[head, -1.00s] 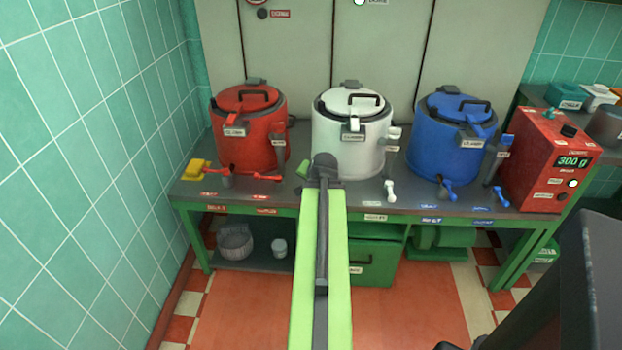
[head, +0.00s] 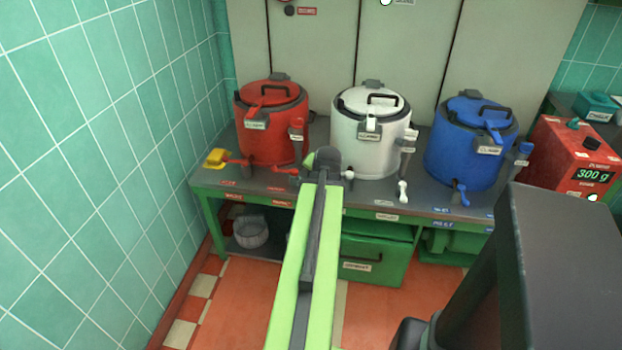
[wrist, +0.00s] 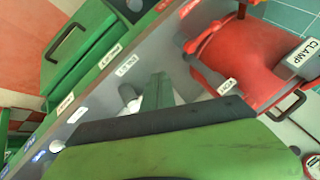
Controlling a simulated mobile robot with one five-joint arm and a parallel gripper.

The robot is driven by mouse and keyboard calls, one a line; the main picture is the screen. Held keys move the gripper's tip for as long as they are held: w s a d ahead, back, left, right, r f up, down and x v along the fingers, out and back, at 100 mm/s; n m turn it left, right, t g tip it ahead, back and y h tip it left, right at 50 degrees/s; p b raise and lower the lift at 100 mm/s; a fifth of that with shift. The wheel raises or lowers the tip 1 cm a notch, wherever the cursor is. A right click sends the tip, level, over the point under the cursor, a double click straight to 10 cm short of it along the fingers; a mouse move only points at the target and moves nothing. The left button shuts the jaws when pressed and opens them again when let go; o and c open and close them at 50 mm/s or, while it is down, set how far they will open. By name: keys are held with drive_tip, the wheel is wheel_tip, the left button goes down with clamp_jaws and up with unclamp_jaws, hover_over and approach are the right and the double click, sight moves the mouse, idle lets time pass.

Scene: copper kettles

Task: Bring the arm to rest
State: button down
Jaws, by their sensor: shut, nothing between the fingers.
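My gripper (head: 318,160) is at the far end of my light green arm, in front of the red and white kettles in the head view. Its fingers are small and partly hidden there by the dark wrist. In the wrist view a green finger (wrist: 157,92) sticks out past a dark bar, over the grey bench top. The gripper is shut with nothing in it. I cannot tell how far it is above the bench.
A red kettle (head: 271,125), a white kettle (head: 360,145) and a blue kettle (head: 462,158) stand on the bench (head: 385,207). A red box (head: 570,150) reading 300 g stands at right. A yellow object (head: 216,158) sits near the tiled left wall (head: 100,150).

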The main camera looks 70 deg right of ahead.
drive_tip(key=shift+s+d, duration=0.15)
drive_tip(key=w+a+n+t+y, duration=0.1)
drive_tip(key=w+a+n, duration=0.1)
drive_tip(key=w+a, duration=0.65)
drive_tip(key=w+a+n+t+y, duration=0.15)
drive_tip(key=w+a, duration=0.45)
drive_tip(key=w, duration=0.6)
drive_tip(key=w+a+n+y, duration=0.1)
drive_tip(key=w+a+n, duration=0.2)
drive_tip(key=w+a, duration=0.6)
drive_tip(key=w+a+f+n+y, duration=0.1)
drive_tip(key=w+a+n+y, duration=0.15)
drive_tip(key=w+a, duration=0.75)
drive_tip(key=w+a+f+n+g+y, duration=0.15)
drive_tip(key=a+n, duration=0.35)
drive_tip(key=a, duration=1.4)
drive_tip(key=s+a+f+n+g, duration=0.1)
drive_tip(key=s+a+n+g, duration=0.15)
drive_tip(key=a, duration=0.45)
drive_tip(key=s+a+f+n+g, duration=0.1)
drive_tip(key=s+a+f+n, duration=0.15)
drive_tip(key=a, duration=0.55)
drive_tip(key=s+d+r+p, duration=0.1)
drive_tip(key=r+p, duration=0.7)
drive_tip(key=s+d+r+n+g+p, duration=0.1)
drive_tip(key=s+r+p, duration=0.1)
drive_tip(key=r+p, duration=0.6)
drive_tip(key=shift+s+r, duration=0.3)
